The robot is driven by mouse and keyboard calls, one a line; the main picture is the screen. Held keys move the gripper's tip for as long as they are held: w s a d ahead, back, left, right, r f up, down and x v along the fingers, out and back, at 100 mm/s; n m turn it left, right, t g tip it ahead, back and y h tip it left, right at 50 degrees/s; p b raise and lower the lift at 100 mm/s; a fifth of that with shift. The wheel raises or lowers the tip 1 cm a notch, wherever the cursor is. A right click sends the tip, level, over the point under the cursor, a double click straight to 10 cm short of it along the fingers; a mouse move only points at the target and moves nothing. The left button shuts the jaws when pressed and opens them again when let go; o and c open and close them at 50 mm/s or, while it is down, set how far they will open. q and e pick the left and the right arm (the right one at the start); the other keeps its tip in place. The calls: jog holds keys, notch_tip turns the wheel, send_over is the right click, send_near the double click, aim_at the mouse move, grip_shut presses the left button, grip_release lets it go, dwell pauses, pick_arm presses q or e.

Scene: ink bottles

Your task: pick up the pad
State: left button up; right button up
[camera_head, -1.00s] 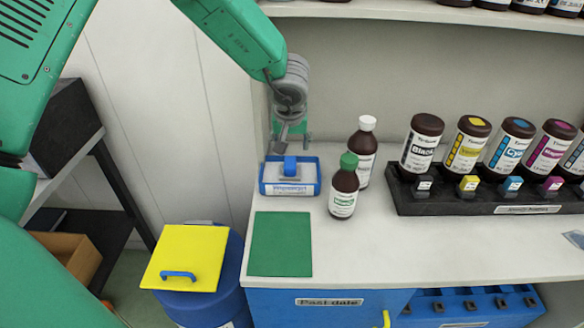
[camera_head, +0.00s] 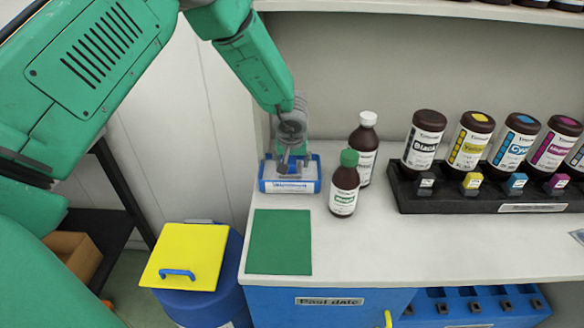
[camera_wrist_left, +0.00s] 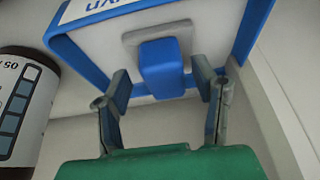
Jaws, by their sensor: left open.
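The pad, a grey plate with a blue block handle (camera_wrist_left: 160,68), sits in a white tray with a blue rim (camera_wrist_left: 70,70). In the head view the blue-rimmed tray (camera_head: 290,186) stands on the white counter at the left, and the handle is mostly hidden behind my gripper. My left gripper (camera_head: 292,163) is right over the tray, pointing down. In the left wrist view its two fingers (camera_wrist_left: 162,82) are apart, one on each side of the handle, with gaps showing between. My right gripper is not in view.
A green-capped bottle (camera_head: 344,186) and a white-capped bottle (camera_head: 367,145) stand close to the right of the tray. A green mat (camera_head: 280,242) lies in front. A black rack (camera_head: 450,195) holds several ink bottles. A yellow-lidded blue bin (camera_head: 190,255) is at the left.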

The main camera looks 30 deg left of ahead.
aim_at(290, 159)
pick_arm(q)
jog(key=shift+s, duration=0.1)
jog(key=c, duration=0.9)
jog(key=shift+a, duration=0.1)
jog(key=c, duration=0.3)
jog(key=shift+a, duration=0.25)
notch_tip(290, 159, up, 10)
jog(key=shift+d+f+p, duration=0.1)
jog(key=shift+p, duration=0.85)
jog(key=shift+o, duration=1.3)
jog(key=shift+c, duration=0.7)
